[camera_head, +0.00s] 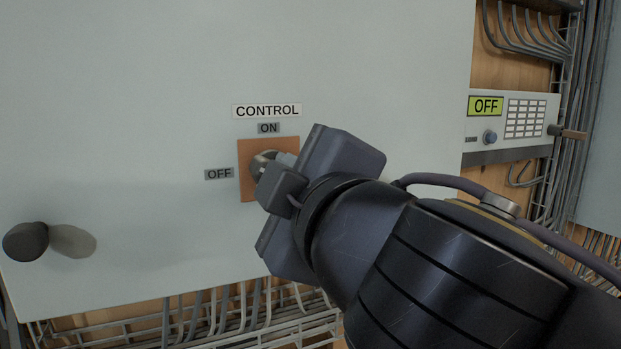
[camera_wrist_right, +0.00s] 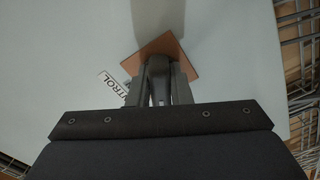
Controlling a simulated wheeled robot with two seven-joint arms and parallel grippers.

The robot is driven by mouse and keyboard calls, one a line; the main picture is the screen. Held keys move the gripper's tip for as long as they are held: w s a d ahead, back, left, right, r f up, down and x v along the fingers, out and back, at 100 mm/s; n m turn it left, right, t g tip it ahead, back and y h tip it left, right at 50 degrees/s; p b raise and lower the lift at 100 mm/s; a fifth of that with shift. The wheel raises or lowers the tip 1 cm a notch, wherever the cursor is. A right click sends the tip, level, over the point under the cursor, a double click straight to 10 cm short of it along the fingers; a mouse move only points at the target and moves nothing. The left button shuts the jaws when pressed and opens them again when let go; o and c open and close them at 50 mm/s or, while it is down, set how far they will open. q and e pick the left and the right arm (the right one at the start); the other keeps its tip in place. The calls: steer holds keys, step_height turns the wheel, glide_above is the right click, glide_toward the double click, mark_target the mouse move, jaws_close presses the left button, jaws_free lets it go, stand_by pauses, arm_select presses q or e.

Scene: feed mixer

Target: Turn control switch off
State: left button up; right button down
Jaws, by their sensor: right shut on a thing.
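The control switch is a grey knob (camera_head: 262,161) on a square orange plate (camera_head: 247,185), under a CONTROL label (camera_head: 267,111). The ON mark (camera_head: 269,128) is above the plate and the OFF mark (camera_head: 219,174) is to its left. My right gripper (camera_head: 276,173) comes in from the right and is shut on the knob, hiding much of it. In the right wrist view the knob (camera_wrist_right: 158,78) sits between both fingers (camera_wrist_right: 158,90), in front of the orange plate (camera_wrist_right: 160,47). The knob's exact pointing direction is hard to tell. My left gripper is not in view.
The switch is on a large pale cabinet panel (camera_head: 130,90). A dark round knob (camera_head: 25,241) sticks out at its lower left. A smaller box (camera_head: 530,108) with a green OFF display (camera_head: 486,106) is at the right. Cables and wire trays run below and right.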

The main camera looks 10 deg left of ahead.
steer(key=n+p, duration=0.1)
steer(key=n, duration=0.4)
steer(key=shift+r+n, duration=0.15)
steer(key=shift+n, duration=0.15)
stand_by(0.4)
steer(key=c, duration=1.3)
jaws_free()
steer(key=b+v, duration=0.2)
steer(key=v, duration=0.6)
steer(key=shift+w, duration=0.1)
